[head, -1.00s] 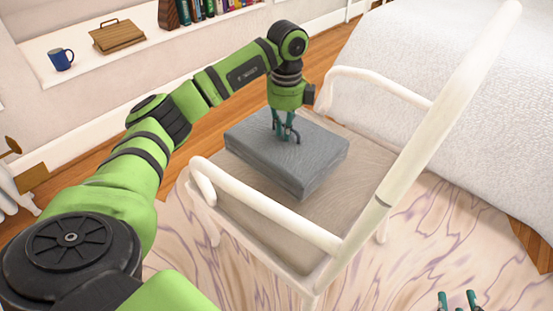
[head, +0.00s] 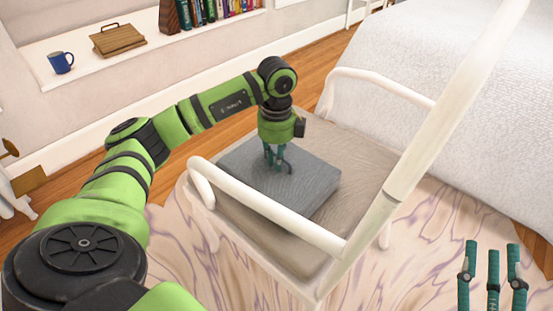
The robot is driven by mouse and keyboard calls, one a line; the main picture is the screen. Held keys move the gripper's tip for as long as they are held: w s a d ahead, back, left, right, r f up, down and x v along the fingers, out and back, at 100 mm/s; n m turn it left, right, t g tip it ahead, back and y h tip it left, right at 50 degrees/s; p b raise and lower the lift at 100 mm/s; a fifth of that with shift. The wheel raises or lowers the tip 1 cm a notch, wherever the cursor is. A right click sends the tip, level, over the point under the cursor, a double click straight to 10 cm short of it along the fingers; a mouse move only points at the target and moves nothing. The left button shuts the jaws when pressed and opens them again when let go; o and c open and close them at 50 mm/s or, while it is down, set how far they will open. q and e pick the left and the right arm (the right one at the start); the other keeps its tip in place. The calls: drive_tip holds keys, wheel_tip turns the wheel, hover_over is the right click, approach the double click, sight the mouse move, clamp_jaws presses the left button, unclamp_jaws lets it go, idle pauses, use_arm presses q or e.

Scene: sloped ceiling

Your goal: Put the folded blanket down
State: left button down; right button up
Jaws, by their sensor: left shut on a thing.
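The folded blanket (head: 300,183) is a grey-blue, flat, square bundle over the seat of the white-framed chair (head: 345,148). It lies within the area between the armrests, and the near armrest hides its front edge. I cannot tell whether its underside touches the seat. My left gripper (head: 279,167) points down from above, its teal fingers shut on the middle of the blanket's top. My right gripper (head: 492,280) is at the lower right, fingers apart and empty, away from the chair.
White armrests (head: 268,208) flank the seat, and a tall white frame post (head: 425,140) rises on the right. A bed (head: 470,95) stands at the back right.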

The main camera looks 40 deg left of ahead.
drive_tip(key=shift+r, duration=0.15)
use_arm(q)
drive_tip(key=shift+f, duration=0.1)
use_arm(e)
drive_tip(key=shift+s+r, duration=0.1)
use_arm(q)
drive_tip(key=c, duration=1.2)
unclamp_jaws()
drive_tip(key=shift+c, duration=0.2)
wheel_tip(320, 180, up, 6)
drive_tip(key=shift+f+p, duration=0.1)
drive_tip(key=shift+p, duration=0.9)
wheel_tip(320, 180, up, 6)
drive_tip(key=p, duration=0.1)
drive_tip(key=shift+r+p, duration=0.2)
drive_tip(key=shift+p, duration=0.2)
use_arm(e)
drive_tip(key=s+d+f+m+g+h, duration=0.1)
drive_tip(key=s+d+f+g+h, duration=0.1)
drive_tip(key=f+g, duration=0.4)
drive_tip(key=s+d+f+m+g+h, duration=0.1)
drive_tip(key=d+f+g+h, duration=0.3)
drive_tip(key=f, duration=1)
drive_tip(key=shift+s+d+f+g, duration=0.35)
drive_tip(key=shift+s+d+g, duration=0.2)
drive_tip(key=shift+g, duration=0.45)
